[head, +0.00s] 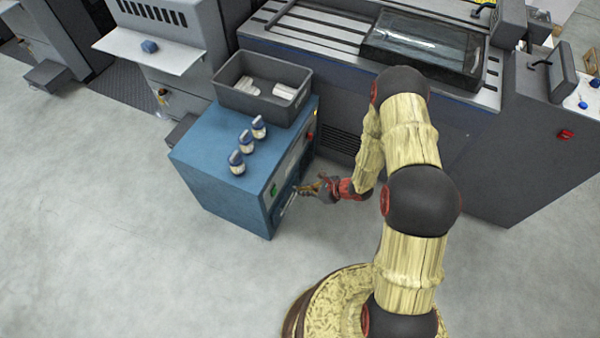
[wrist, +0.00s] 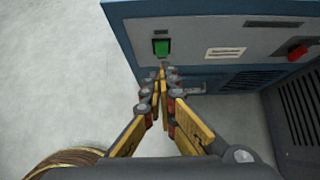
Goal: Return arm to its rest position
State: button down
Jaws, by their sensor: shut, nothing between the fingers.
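My gripper (head: 303,189) is low in front of the blue cabinet (head: 215,178), near its front face, in the head view. In the wrist view my gripper (wrist: 162,72) is shut and empty. Its fingertips point toward the cabinet face, just below a green button (wrist: 161,47). I cannot tell whether they touch the face. My arm (head: 412,195) stretches from my base at the bottom of the head view up and over, then down to the left toward the cabinet.
On the cabinet stand a grey bin (head: 240,98) with white items and three blue-and-white bottles (head: 246,143). A red knob (wrist: 298,52) sits on the face. A large grey machine (head: 350,60) stands behind. The floor (head: 120,250) at left is clear.

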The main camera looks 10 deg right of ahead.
jog(key=s+a+r+n+g+y, duration=0.2)
jog(key=s+a+n+g, duration=0.15)
jog(key=s, duration=0.45)
jog(key=s+a+r+n+g, duration=0.1)
jog(key=s+r+n+g, duration=0.1)
jog(key=s+r+n, duration=0.3)
jog(key=s+r+n+g, duration=0.1)
jog(key=r+n+g, duration=0.15)
jog(key=r, duration=0.55)
jog(key=s+d+r+n+t+h, duration=0.2)
jog(key=s+d+r+n+h, duration=0.1)
jog(key=r, duration=0.9)
jog(key=s+d+r+n+t+h, duration=0.3)
jog(key=r+n, duration=0.3)
jog(key=r, duration=0.6)
jog(key=s+d+r+n+t+h, duration=0.2)
jog(key=s+d+r+n+h, duration=0.1)
jog(key=r, duration=0.9)
jog(key=shift+s+d+r+n+t+h, duration=0.3)
jog(key=shift+s+d+n+t, duration=0.15)
jog(key=shift+n, duration=0.75)
jog(key=c, duration=2.6)
grip_release()
